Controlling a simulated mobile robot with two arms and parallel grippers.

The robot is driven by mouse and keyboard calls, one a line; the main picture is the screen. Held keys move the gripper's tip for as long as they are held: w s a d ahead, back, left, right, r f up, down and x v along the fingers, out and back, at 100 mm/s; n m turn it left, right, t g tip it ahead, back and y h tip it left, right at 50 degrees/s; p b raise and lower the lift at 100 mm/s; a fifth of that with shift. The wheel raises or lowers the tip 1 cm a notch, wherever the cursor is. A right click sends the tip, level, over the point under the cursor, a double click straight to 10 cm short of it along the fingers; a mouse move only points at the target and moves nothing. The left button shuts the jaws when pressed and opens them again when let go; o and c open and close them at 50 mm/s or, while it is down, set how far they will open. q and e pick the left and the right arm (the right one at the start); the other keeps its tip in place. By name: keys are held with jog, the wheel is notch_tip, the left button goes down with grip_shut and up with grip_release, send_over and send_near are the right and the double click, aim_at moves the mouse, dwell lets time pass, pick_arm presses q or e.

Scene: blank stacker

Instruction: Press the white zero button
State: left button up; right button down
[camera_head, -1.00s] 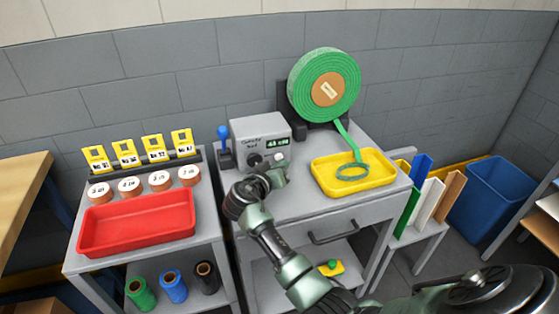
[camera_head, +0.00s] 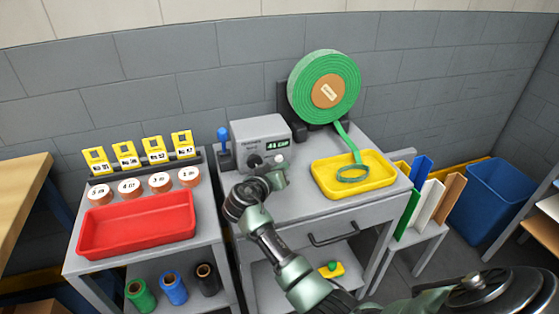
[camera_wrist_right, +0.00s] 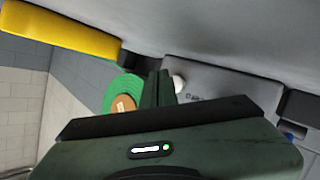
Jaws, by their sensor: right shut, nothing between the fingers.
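The grey control box (camera_head: 262,137) stands at the back of the middle cart, with a small green-lit display (camera_head: 278,144), a dark knob and a white button (camera_head: 281,158) on its front. The white button also shows in the wrist view (camera_wrist_right: 178,84), just right of the fingertips. My right gripper (camera_head: 279,172) is shut and empty, directly in front of the button. The gripper partly covers the box's lower front, and I cannot tell whether the fingertips touch the button. In the wrist view the shut fingers (camera_wrist_right: 158,88) point toward the box. My left gripper is not in view.
A green roll (camera_head: 316,70) stands behind a yellow tray (camera_head: 388,184), right of the box. A blue-handled lever (camera_head: 223,134) is just left of the box. A red tray (camera_head: 130,245) lies on the left cart. The cart top in front of the yellow tray is clear.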

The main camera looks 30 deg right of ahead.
dwell(0.8)
jog(key=shift+w+b, duration=0.25)
jog(key=shift+b, duration=0.15)
jog(key=shift+w+d, duration=0.1)
jog(key=shift+w, duration=0.1)
jog(key=shift+w+d+b, duration=0.15)
jog(key=shift+w+b, duration=0.25)
jog(key=shift+b, duration=0.1)
dwell(0.3)
dwell(0.4)
jog(key=shift+s+a+p, duration=0.25)
jog(key=shift+s+p, duration=0.25)
jog(key=shift+s, duration=0.35)
